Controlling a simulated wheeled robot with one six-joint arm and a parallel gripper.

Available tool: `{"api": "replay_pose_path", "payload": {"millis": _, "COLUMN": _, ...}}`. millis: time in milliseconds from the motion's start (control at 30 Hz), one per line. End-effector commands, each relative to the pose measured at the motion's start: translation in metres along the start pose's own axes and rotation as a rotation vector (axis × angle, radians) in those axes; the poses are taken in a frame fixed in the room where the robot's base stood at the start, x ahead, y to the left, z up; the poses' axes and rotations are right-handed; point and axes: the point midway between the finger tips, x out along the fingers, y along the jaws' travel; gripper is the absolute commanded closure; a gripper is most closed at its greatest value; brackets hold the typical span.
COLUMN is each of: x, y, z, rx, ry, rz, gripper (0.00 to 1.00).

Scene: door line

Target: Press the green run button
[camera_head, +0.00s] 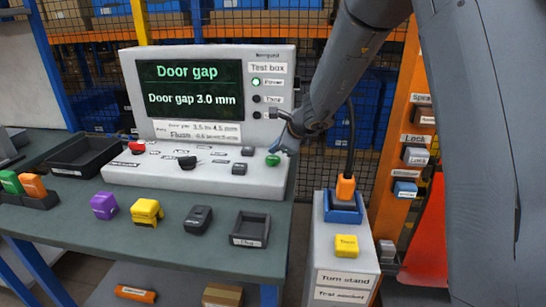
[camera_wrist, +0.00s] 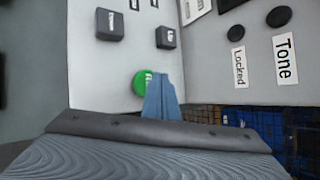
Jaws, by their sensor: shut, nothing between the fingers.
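The green run button (camera_head: 272,160) sits at the right end of the test box's sloped control panel (camera_head: 215,181). My gripper (camera_head: 284,147) is shut and empty, its tips just above and beside the button. In the wrist view the shut blue fingers (camera_wrist: 162,92) overlap the right edge of the green button (camera_wrist: 141,83). I cannot tell whether the tips touch it. The test box (camera_head: 215,60) has a lit screen (camera_head: 188,88) reading "Door gap 3.0 mm", and a green lamp beside "Power".
A red button (camera_head: 137,146) and several dark switches share the panel. Purple (camera_head: 104,205) and yellow (camera_head: 147,211) blocks, a dark block and an empty tray (camera_head: 250,230) stand in front. The turn stand (camera_head: 346,255) is to the right. A mesh fence is behind.

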Motion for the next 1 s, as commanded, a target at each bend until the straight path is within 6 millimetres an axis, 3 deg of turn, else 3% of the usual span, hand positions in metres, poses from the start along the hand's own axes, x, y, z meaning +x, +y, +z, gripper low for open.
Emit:
{"api": "replay_pose_path", "payload": {"millis": 367, "x": -0.003, "y": -0.002, "z": 0.002, "rx": -0.001, "ry": 0.000, "rz": 0.000, "gripper": 1.00}}
{"api": "replay_pose_path", "payload": {"millis": 1000, "x": -0.036, "y": -0.026, "z": 0.026, "rx": -0.001, "ry": 0.000, "rz": 0.000, "gripper": 1.00}}
